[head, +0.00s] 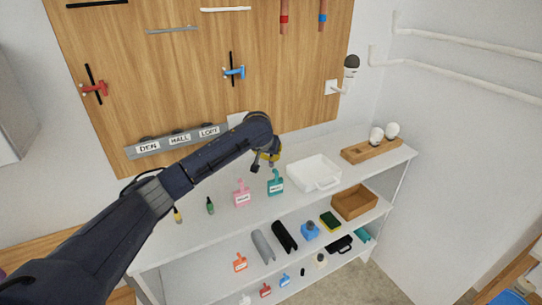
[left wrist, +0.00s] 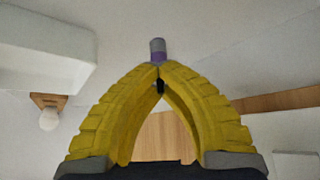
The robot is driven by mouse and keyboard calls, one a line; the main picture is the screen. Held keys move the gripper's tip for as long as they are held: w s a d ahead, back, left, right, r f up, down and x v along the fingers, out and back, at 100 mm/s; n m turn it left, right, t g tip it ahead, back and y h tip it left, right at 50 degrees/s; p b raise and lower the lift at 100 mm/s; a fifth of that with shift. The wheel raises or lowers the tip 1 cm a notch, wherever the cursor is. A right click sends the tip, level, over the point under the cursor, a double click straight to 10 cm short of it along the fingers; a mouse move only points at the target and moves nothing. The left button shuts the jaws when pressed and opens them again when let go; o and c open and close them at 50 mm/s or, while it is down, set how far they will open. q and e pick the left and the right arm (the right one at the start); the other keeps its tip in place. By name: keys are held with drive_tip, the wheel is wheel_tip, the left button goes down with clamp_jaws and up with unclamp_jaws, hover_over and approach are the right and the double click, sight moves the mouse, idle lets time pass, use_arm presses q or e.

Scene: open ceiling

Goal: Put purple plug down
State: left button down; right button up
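The purple plug (left wrist: 157,52) shows in the left wrist view as a small piece with a grey end and a purple band. It sits at the meeting tips of the yellow fingers of my left gripper (left wrist: 158,70), which are closed on it. A small dark piece hangs just below the tips. In the head view my left gripper (head: 268,160) is over the white shelf top, near the pegboard and left of the white tray. The plug cannot be made out clearly there. My right gripper is not in view.
A white tray (head: 314,174), a teal bottle (head: 276,184), a pink bottle (head: 241,196) and a wooden bulb rack (head: 372,149) stand on the shelf top (head: 220,228). A labelled grey rail (head: 175,141) is on the pegboard. Lower shelves hold several items.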

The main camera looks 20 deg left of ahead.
use_arm(q)
drive_tip(key=shift+f, duration=0.15)
drive_tip(key=c, duration=1.6)
unclamp_jaws()
drive_tip(key=shift+r, duration=0.25)
drive_tip(key=v, duration=1.2)
drive_tip(key=shift+d, duration=0.1)
